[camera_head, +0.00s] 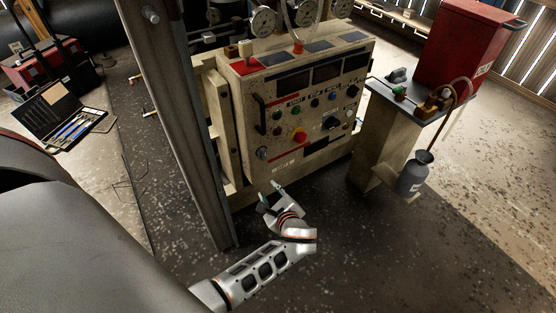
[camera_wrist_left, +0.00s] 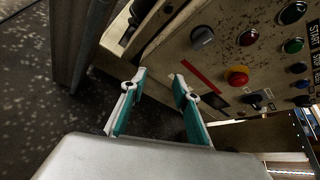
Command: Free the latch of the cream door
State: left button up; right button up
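The cream door (camera_head: 300,125) is the front panel of a cream cabinet and looks shut. A black handle (camera_head: 260,115) runs down its left side. A round grey knob (camera_head: 263,153), which may be the latch, sits at its lower left; this knob also shows in the left wrist view (camera_wrist_left: 202,37). My left gripper (camera_head: 271,190) is below and in front of the door's lower left corner. In the left wrist view its two teal-backed fingers (camera_wrist_left: 157,80) are apart with nothing between them. It is clear of the knob. My right gripper is out of view.
A dark upright post (camera_head: 180,120) stands left of the cabinet, close to my left arm. A red emergency button (camera_head: 299,135) and several coloured buttons are on the door. A stand with a red box (camera_head: 465,50) is at the right. The floor in front is clear.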

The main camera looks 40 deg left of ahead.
pick_arm(q)
jog(key=w+m+y+b, duration=0.3)
jog(key=m+y+b, duration=0.1)
jog(key=y+b, duration=0.1)
jog(key=y, duration=0.1)
send_near(265, 155)
jog(key=a, duration=0.1)
jog(key=shift+w+x, duration=0.15)
jog(key=shift+x, duration=1.75)
jog(key=shift+w+x, duration=0.15)
jog(key=shift+x, duration=1.7)
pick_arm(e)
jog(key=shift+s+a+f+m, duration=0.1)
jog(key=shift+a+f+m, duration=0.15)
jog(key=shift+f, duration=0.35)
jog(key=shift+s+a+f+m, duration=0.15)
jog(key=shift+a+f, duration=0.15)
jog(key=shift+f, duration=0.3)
pick_arm(q)
jog(key=shift+d+f, duration=0.1)
grip_shut()
